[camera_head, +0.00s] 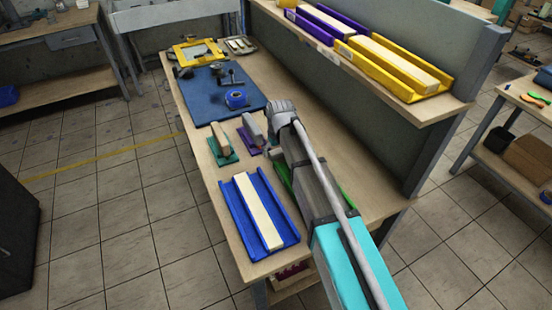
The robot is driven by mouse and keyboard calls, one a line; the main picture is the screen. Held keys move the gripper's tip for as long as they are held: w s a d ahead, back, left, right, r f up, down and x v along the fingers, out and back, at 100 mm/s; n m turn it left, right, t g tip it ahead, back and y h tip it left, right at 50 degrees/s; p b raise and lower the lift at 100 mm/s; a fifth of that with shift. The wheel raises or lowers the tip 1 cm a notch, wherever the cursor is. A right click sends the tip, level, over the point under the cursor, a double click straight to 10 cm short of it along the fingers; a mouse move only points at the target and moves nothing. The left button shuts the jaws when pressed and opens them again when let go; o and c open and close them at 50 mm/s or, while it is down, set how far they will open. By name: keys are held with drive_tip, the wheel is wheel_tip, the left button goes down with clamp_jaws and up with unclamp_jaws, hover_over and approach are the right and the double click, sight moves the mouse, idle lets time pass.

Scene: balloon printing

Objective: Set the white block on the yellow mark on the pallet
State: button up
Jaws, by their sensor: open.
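A long cream-white block (257,212) lies in a blue channel-shaped tray (287,222) at the near end of the wooden workbench. Similar pale blocks lie in a yellow tray (363,63) and a purple tray on the raised shelf, so I cannot tell which is the task's white block. I cannot make out a pallet with a yellow mark. My arm reaches over the bench from the lower right, and its wrist is above the bench's middle right. My gripper's fingers are hidden behind the wrist and do not show.
Two small stands, one green (223,156) and one purple (246,144), hold upright pieces beyond the blue tray. A blue mat (200,95) with a blue tape roll (236,99) lies farther back. A yellow frame (178,55) stands behind it. The raised shelf (455,104) borders the bench's right.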

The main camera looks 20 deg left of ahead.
drive_tip(key=shift+f, duration=0.5)
drive_tip(key=c, duration=1.1)
drive_tip(key=shift+r, duration=0.15)
drive_tip(key=shift+r+p, duration=0.85)
drive_tip(key=shift+r, duration=0.05)
drive_tip(key=s+d+r+p, duration=0.2)
drive_tip(key=s+r+p, duration=0.1)
drive_tip(key=s+d+r+p, duration=0.3)
drive_tip(key=s+r+p, duration=0.1)
drive_tip(key=s+d+r+p, duration=0.3)
drive_tip(key=s+r+p, duration=0.1)
drive_tip(key=shift+d, duration=0.15)
